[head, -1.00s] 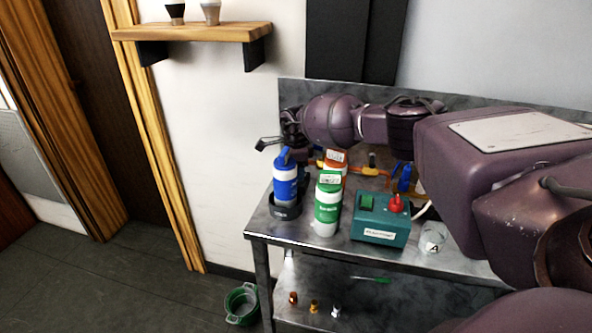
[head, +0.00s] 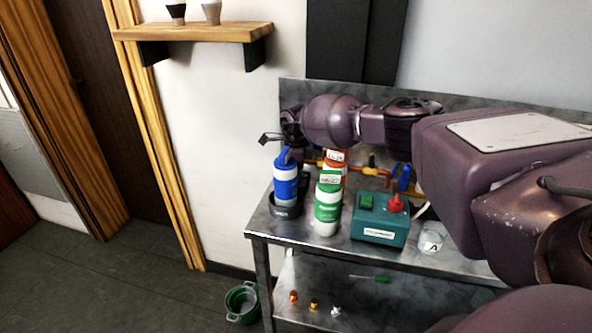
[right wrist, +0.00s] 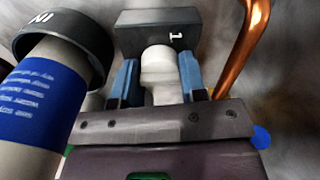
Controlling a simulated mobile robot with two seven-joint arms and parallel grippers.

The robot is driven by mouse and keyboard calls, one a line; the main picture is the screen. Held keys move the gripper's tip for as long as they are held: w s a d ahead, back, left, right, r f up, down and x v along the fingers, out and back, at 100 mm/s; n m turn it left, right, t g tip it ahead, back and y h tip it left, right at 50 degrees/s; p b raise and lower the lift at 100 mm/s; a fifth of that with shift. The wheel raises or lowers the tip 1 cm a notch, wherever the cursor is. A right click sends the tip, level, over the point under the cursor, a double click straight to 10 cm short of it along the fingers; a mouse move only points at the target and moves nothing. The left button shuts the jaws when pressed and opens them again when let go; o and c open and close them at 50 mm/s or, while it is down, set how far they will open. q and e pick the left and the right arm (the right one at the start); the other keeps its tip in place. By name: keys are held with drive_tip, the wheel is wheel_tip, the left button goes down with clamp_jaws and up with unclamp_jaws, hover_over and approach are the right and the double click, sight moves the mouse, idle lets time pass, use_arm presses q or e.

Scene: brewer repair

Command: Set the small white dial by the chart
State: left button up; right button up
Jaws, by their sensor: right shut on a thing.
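The small white dial (right wrist: 160,68) sits against a dark block marked "1" (right wrist: 160,32) in the right wrist view. My right gripper (right wrist: 158,82) is shut on the dial, with a blue finger on each side of it. No setting mark on the dial can be made out. In the head view my right arm reaches across the back of the bench, and its fingers and the dial are hidden behind the bottles. I cannot make out a chart in either view. My left gripper is not in view.
A blue-and-white cartridge (head: 285,185) stands in a dark holder near the gripper. A green-and-white bottle (head: 327,212), a teal box with a red knob (head: 379,229) and a glass marked "A" (head: 432,240) stand on the metal bench. A copper pipe (right wrist: 240,45) runs beside the fingers.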

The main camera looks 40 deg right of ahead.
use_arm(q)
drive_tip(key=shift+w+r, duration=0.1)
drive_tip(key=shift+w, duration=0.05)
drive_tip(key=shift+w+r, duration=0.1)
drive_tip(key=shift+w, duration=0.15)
use_arm(e)
drive_tip(key=o, duration=0.9)
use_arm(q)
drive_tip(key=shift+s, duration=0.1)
use_arm(e)
drive_tip(key=shift+r, duration=0.1)
wheel_tip(320, 180, up, 10)
drive_tip(key=shift+f+p, duration=0.15)
drive_tip(key=shift+p, duration=0.25)
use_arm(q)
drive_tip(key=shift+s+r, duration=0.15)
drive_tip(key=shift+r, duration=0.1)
use_arm(e)
drive_tip(key=shift+r, duration=0.45)
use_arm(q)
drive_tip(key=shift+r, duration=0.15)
use_arm(e)
drive_tip(key=shift+r, duration=0.1)
